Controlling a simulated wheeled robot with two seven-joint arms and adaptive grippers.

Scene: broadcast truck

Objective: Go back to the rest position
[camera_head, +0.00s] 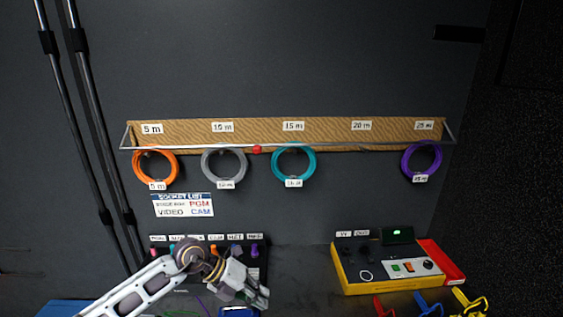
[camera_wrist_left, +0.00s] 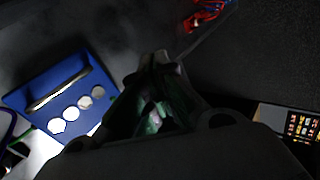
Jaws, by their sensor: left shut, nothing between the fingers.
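My left gripper (camera_head: 257,296) comes in from the lower left in the head view, in front of the socket panel (camera_head: 258,268) and low over the bench. In the left wrist view my left gripper (camera_wrist_left: 155,62) points away from the camera with its fingers together. It is shut and I see nothing held in it. The arm hides part of the panel and its row of coloured plugs. My right gripper is not in either view.
Orange (camera_head: 155,182), grey (camera_head: 206,176), teal (camera_head: 276,175) and purple (camera_head: 407,172) cable coils hang on the wooden rack (camera_head: 330,128). A yellow control box (camera_head: 348,284) stands at right. The left wrist view shows a blue case (camera_wrist_left: 35,92) with round white discs.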

